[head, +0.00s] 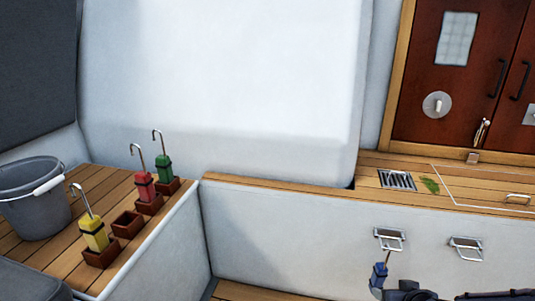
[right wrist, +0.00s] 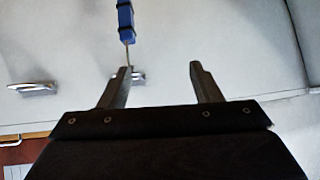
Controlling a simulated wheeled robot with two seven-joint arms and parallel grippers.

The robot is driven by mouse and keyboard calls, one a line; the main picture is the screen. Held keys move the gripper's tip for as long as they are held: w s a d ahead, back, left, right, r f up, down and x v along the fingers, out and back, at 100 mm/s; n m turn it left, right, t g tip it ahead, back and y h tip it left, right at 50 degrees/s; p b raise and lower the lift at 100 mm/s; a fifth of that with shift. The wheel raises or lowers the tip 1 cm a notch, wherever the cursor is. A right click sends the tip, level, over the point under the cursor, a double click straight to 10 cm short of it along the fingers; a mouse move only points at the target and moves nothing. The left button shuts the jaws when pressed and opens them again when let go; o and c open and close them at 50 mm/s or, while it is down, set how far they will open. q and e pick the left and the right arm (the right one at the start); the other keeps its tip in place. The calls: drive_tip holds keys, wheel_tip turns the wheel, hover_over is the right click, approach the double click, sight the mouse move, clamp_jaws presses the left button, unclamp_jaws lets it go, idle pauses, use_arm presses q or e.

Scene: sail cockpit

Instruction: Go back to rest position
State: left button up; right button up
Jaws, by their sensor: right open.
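My right gripper (head: 408,288) is at the bottom right edge of the head view, partly cut off, in front of the white cockpit side. In the right wrist view its two fingers (right wrist: 160,70) are apart with nothing between them. A blue-handled hook tool (head: 379,275) hangs by its hook at the left metal bracket (head: 389,238), just left of the gripper. The tool also shows in the right wrist view (right wrist: 126,20), beyond the fingers and apart from them. My left gripper is not in view.
At left, yellow (head: 93,233), red (head: 144,187) and green (head: 164,168) hook tools stand in brown holders beside an empty holder (head: 128,224). A second bracket (head: 466,247) is empty. Dark red doors (head: 465,80) stand at upper right.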

drive_tip(key=s+a+r+g+y, duration=0.1)
drive_tip(key=s+a+r, duration=0.3)
drive_tip(key=s, duration=0.3)
drive_tip(key=s+a+r+m+g+y, duration=0.1)
drive_tip(key=s+a+r+y, duration=0.15)
drive_tip(key=s, duration=0.45)
drive_tip(key=s+a+r+g, duration=0.2)
drive_tip(key=s+a+r, duration=0.2)
drive_tip(key=s, duration=0.4)
wheel_tip(320, 180, up, 38)
drive_tip(key=p, duration=3.8)
drive_tip(key=shift+w, duration=0.35)
